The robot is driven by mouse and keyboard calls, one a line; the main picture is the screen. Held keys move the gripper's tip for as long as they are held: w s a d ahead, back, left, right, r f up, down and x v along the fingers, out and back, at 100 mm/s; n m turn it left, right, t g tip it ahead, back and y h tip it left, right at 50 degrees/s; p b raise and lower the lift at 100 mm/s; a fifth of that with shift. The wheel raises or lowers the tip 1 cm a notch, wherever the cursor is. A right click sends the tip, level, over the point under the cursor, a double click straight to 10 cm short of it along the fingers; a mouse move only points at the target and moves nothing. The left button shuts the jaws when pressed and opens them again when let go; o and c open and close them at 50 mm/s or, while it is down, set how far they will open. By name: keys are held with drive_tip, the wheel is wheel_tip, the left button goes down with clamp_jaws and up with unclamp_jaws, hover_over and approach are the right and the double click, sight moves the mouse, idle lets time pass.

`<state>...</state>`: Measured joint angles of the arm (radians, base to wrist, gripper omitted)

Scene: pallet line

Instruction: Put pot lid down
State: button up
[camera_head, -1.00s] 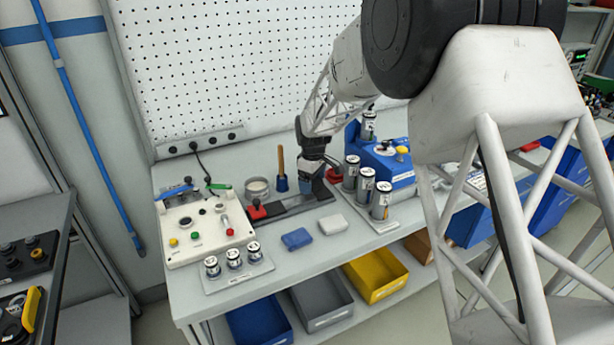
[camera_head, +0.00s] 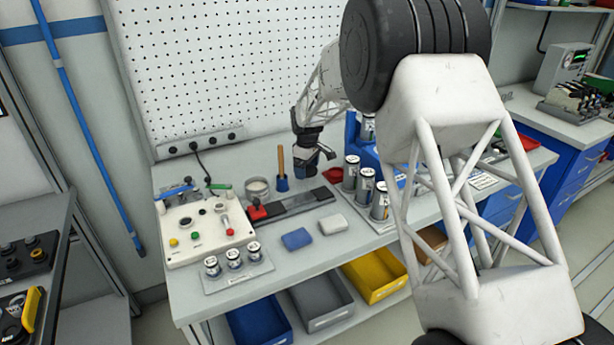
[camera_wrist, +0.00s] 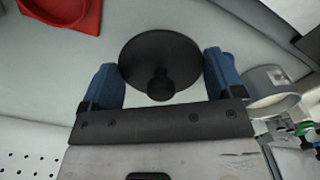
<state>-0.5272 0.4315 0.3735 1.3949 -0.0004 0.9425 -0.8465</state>
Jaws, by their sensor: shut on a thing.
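The pot lid (camera_wrist: 158,62) is a dark round disc with a black knob, seen in the wrist view between the two blue fingers of my gripper (camera_wrist: 163,75). My gripper is shut on the lid, with the fingers at its left and right sides. In the head view my gripper (camera_head: 312,166) is above the back of the workbench, right of a wooden-handled tool. The lid cannot be made out clearly there. A grey open round container (camera_head: 257,188) stands on the bench to the left; it could be the pot, but I cannot tell.
A red dish (camera_wrist: 62,14) lies near the gripper. Silver canisters (camera_head: 351,172) stand close on the right. A dark rail with a red clamp (camera_head: 258,212) lies in front. A control box (camera_head: 205,228) is at left. Blue (camera_head: 297,239) and white (camera_head: 332,224) blocks lie near the front edge.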

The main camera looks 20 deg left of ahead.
sight(307, 170)
drive_tip(key=shift+f, duration=1.75)
drive_tip(key=shift+f, duration=0.15)
drive_tip(key=o, duration=0.7)
wheel_tip(307, 170, up, 12)
drive_tip(key=shift+r, duration=0.15)
drive_tip(key=shift+d+r, duration=0.1)
